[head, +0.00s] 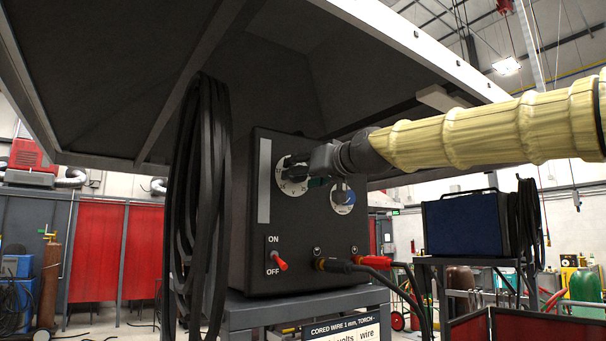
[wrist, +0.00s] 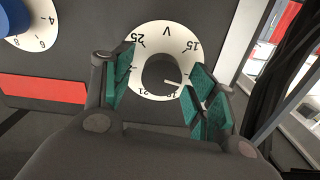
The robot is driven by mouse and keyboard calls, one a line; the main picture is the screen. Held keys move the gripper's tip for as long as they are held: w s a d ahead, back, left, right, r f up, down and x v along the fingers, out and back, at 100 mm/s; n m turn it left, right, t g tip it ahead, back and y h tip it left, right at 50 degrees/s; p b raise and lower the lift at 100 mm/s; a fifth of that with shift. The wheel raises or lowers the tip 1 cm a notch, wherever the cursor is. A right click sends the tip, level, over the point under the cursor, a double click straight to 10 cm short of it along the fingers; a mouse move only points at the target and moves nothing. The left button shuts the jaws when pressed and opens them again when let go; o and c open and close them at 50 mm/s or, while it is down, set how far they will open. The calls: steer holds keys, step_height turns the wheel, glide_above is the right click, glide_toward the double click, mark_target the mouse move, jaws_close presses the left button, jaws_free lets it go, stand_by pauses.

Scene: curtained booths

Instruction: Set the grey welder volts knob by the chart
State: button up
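The welder (head: 265,235) is a dark grey box on a stand. Its volts dial (head: 291,187) is a white disc marked V, partly hidden by my gripper (head: 308,168) in the head view. In the wrist view, the dark grey volts knob (wrist: 158,74) sits in the dial (wrist: 182,35); its pale pointer line faces lower right, towards the small numbers. My gripper (wrist: 162,84) is open, its green-padded fingers on either side of the knob, with gaps visible. The chart (head: 342,331) below reads "CORED WIRE 1 mm, TORCH"; its lower part is cut off.
A second dial with a blue knob (head: 343,195) is right of the volts dial. A red ON/OFF switch (head: 280,265) and plugged cables (head: 345,266) are lower on the panel. A black hose coil (head: 198,200) hangs at left. A sloping hood (head: 290,75) overhangs the welder.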

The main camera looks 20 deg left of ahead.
steer(key=v, duration=1.2)
steer(key=shift+f, duration=0.1)
stand_by(0.5)
